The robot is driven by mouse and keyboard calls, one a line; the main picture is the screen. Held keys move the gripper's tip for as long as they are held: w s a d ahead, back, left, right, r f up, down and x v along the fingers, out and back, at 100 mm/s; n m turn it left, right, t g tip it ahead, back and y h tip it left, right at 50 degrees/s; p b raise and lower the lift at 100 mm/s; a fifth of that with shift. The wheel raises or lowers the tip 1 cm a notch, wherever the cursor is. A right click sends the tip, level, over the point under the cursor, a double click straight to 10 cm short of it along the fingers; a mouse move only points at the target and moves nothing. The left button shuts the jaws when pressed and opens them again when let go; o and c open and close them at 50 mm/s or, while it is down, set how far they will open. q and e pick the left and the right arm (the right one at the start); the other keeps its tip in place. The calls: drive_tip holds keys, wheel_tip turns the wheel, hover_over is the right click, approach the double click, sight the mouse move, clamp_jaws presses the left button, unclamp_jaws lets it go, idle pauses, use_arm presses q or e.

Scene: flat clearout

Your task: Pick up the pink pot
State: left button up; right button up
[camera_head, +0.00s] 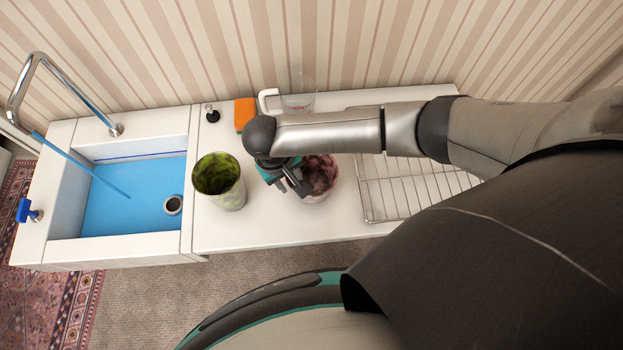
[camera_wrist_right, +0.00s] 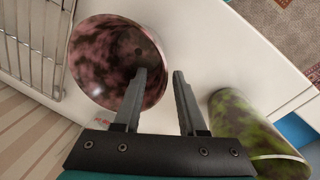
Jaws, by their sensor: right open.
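The pink pot (camera_head: 321,174) is mottled pink and dark and stands on the white counter, partly hidden behind my right gripper in the head view. My right gripper (camera_head: 294,188) is open at the pot's left side. In the right wrist view the pot (camera_wrist_right: 97,62) shows its open mouth, with a small dark hole in its bottom. One finger of my right gripper (camera_wrist_right: 160,72) overlaps the pot's mouth in the picture and the other is outside its rim. I cannot tell whether either finger touches the pot. My left gripper is not in view.
A green mottled pot (camera_head: 220,181) stands left of the gripper. A wire rack (camera_head: 400,190) lies to the right. An orange sponge (camera_head: 244,112) and a clear measuring jug (camera_head: 298,103) are behind. A sink with blue water (camera_head: 125,195) is at the left.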

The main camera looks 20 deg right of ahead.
drive_tip(key=shift+d+f, duration=0.15)
drive_tip(key=shift+f, duration=0.9)
clamp_jaws()
idle(0.6)
